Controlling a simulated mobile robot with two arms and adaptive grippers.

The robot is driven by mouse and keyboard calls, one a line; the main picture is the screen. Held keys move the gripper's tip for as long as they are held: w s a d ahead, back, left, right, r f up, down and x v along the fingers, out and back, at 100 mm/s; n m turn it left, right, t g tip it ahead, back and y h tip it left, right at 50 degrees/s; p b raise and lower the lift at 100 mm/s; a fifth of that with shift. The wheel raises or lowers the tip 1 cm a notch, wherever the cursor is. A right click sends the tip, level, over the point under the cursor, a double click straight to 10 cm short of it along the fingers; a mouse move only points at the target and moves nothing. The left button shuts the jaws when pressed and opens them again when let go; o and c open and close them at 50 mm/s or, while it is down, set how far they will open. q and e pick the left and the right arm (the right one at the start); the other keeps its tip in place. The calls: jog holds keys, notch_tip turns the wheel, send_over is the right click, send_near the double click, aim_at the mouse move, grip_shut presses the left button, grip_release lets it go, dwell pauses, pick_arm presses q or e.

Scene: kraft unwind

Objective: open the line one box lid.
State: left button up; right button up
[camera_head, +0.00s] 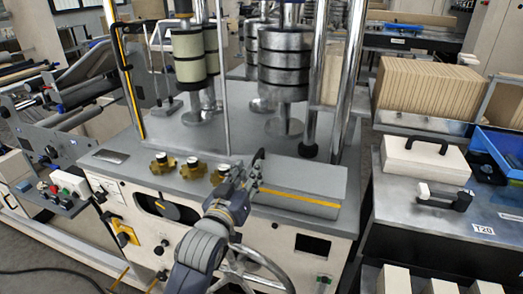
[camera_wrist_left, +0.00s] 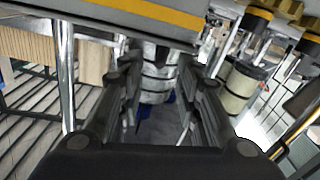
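The box, taken to be the line one box, is a long grey box (camera_head: 300,183) with a yellow stripe along its front edge. It sits on the front right of the machine top in the head view, and its lid looks closed. In the left wrist view a grey edge with a yellow stripe (camera_wrist_left: 150,12) crosses the top; it appears to be the same box. My left gripper (camera_head: 256,163) is at the left end of the box; I cannot tell whether it touches. In the wrist view its fingers (camera_wrist_left: 158,85) are apart with nothing between them. My right gripper is not in view.
Several yellow knobs (camera_head: 192,168) stand left of my gripper. Metal rollers (camera_head: 284,65) and upright posts rise behind the box. A handwheel (camera_head: 262,262) is below. At right are a white case (camera_head: 425,158), a cardboard stack (camera_head: 425,90) and a blue tray (camera_head: 500,150).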

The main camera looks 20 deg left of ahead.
aim_at(256, 158)
pick_arm(q)
jog(key=w, duration=0.4)
jog(key=shift+w+d+r+p, duration=0.1)
jog(key=shift+w+r+p, duration=0.05)
jog(key=shift+r+p, duration=0.2)
jog(key=w, duration=0.4)
jog(key=shift+f, duration=0.2)
jog(key=shift+w+p, duration=0.25)
jog(key=shift+p, duration=0.05)
jog(key=c, duration=0.7)
grip_shut()
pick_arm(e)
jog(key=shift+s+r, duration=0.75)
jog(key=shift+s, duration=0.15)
